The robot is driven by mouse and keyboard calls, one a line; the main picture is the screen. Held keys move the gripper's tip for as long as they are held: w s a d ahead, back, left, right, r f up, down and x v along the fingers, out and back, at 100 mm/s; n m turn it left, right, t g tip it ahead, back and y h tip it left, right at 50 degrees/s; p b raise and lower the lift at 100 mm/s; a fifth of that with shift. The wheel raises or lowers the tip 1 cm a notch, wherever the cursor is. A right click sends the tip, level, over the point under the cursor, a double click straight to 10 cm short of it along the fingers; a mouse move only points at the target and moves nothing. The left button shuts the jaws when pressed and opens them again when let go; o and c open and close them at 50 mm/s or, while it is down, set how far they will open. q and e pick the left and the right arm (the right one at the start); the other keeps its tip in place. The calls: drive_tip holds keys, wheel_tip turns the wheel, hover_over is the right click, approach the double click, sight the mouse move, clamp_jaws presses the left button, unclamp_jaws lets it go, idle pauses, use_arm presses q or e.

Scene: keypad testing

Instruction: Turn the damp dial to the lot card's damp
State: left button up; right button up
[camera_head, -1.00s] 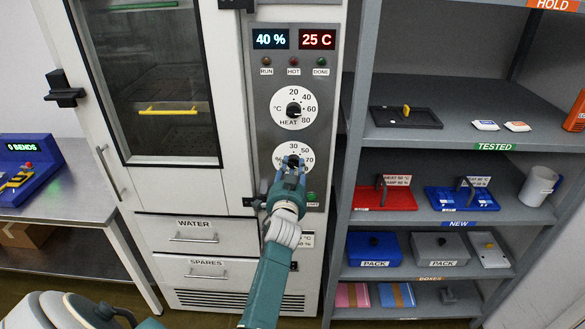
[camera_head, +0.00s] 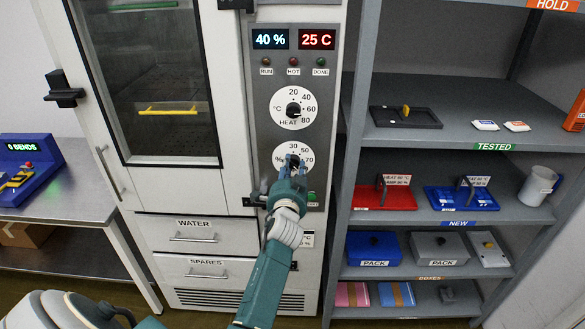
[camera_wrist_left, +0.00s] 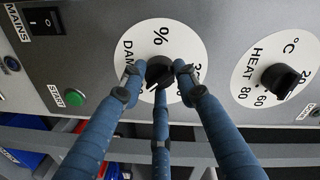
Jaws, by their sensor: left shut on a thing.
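The damp dial (camera_head: 302,148) is a white round scale with a black knob, low on the oven's grey control panel. In the left wrist view the damp dial's knob (camera_wrist_left: 160,69) sits between the fingers of my left gripper (camera_wrist_left: 159,80), which is shut on it. In the head view my left gripper (camera_head: 292,167) covers much of the dial, so the pointer is hard to read. The display (camera_head: 271,39) reads 40 %. Small cards stand on the red tray (camera_head: 386,200) and blue tray (camera_head: 461,203); their damp figures are too small to read surely. My right gripper is out of view.
The heat dial (camera_head: 294,108) is just above the damp dial. A green start button (camera_wrist_left: 75,97) and a mains switch (camera_wrist_left: 43,20) lie close by. A grey shelf unit (camera_head: 345,180) stands right of the oven. A metal table (camera_head: 75,190) is at left.

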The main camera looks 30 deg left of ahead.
use_arm(q)
drive_tip(key=shift+a+r, duration=0.1)
drive_tip(key=shift+r, duration=0.4)
drive_tip(key=o, duration=0.9)
drive_tip(key=shift+w, duration=0.1)
drive_tip(key=shift+o, duration=1.3)
drive_tip(key=shift+f, duration=0.15)
drive_tip(key=shift+w+a+f, duration=0.1)
drive_tip(key=shift+w+f, duration=0.05)
drive_tip(key=shift+f, duration=0.1)
drive_tip(key=shift+s+d+f, duration=0.1)
drive_tip(key=shift+s+d, duration=0.15)
drive_tip(key=shift+s, duration=0.15)
drive_tip(key=v, duration=0.6)
drive_tip(key=shift+s, duration=0.3)
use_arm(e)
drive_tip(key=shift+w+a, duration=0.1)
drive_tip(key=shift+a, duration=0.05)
use_arm(q)
drive_tip(key=shift+d, duration=0.1)
